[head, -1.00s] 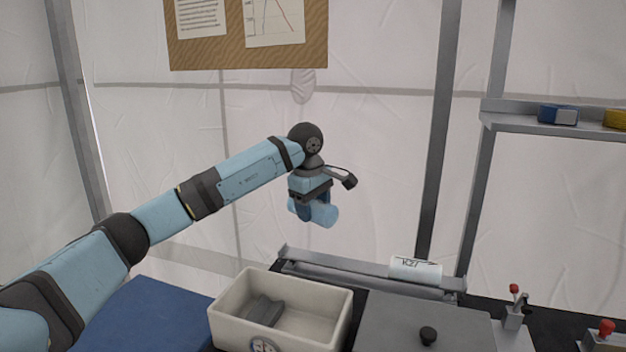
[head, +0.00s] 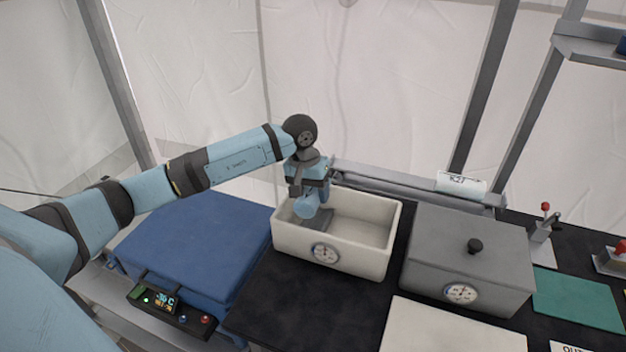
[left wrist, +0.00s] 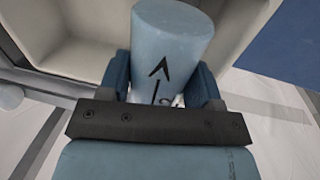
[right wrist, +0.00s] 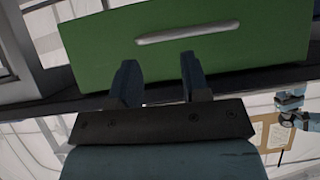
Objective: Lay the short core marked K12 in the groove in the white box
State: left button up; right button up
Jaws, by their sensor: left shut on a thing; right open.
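My left gripper (head: 310,187) is shut on a short pale-blue core (head: 306,206), which hangs tilted over the left part of the white box (head: 372,260). In the left wrist view the core (left wrist: 172,40) sits between both fingers, with black marking partly hidden, so I cannot read it fully.
Another pale core (head: 461,183) with black marking lies on the rail behind the boxes. A lidded grey box (head: 465,255) stands right of the white box. A blue padded block (head: 195,245) with a small control panel (head: 165,302) is at the left.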

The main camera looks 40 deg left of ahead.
pick_arm(q)
jog(key=shift+w, duration=0.1)
pick_arm(e)
jog(key=shift+d+f, duration=0.1)
jog(key=shift+d, duration=0.1)
pick_arm(q)
jog(key=shift+b, duration=0.4)
pick_arm(e)
jog(key=shift+w+a+f, duration=0.1)
jog(key=shift+w, duration=0.05)
pick_arm(q)
jog(key=shift+f, duration=0.15)
notch_tip(320, 180, down, 4)
jog(key=b, duration=0.4)
notch_tip(320, 180, down, 3)
jog(key=shift+r+b, duration=0.2)
jog(key=shift+b, duration=1)
jog(key=shift+f+b, duration=0.3)
jog(key=shift+f, duration=0.05)
jog(key=shift+f+b, duration=0.35)
jog(key=shift+f, duration=0.05)
pick_arm(e)
notch_tip(320, 180, down, 6)
jog(key=shift+w+a+m, duration=0.3)
pick_arm(q)
jog(key=shift+f, duration=0.1)
pick_arm(e)
jog(key=shift+s+f, duration=0.15)
jog(key=shift+f, duration=0.2)
